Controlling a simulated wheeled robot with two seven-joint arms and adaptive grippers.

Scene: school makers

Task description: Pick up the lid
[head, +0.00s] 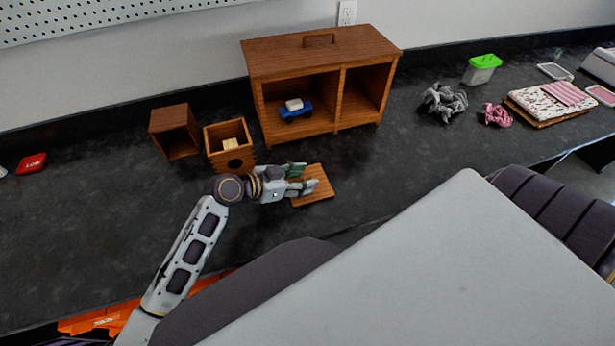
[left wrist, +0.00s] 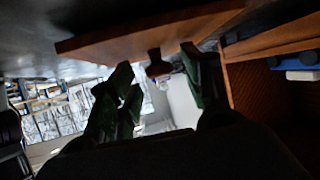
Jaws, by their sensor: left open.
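The lid (head: 322,187) is a flat brown wooden board on the dark counter, in front of the cabinet. The left wrist view shows the lid (left wrist: 110,46) close up across the top, with a small dark knob (left wrist: 156,66) on it. My left gripper (head: 303,178) is at the lid's left side and covers part of it. Its dark green fingers (left wrist: 160,66) are open, one on each side of the knob. I cannot tell whether they touch it. My right gripper is not in view.
A wooden cabinet (head: 338,107) holding a blue toy car (head: 296,113) stands behind. An open wooden box (head: 231,161) with a pale block (head: 230,143) and another wooden box (head: 175,132) stand left. A green-lidded container (head: 482,69) and cloths are right. The left counter is mostly clear.

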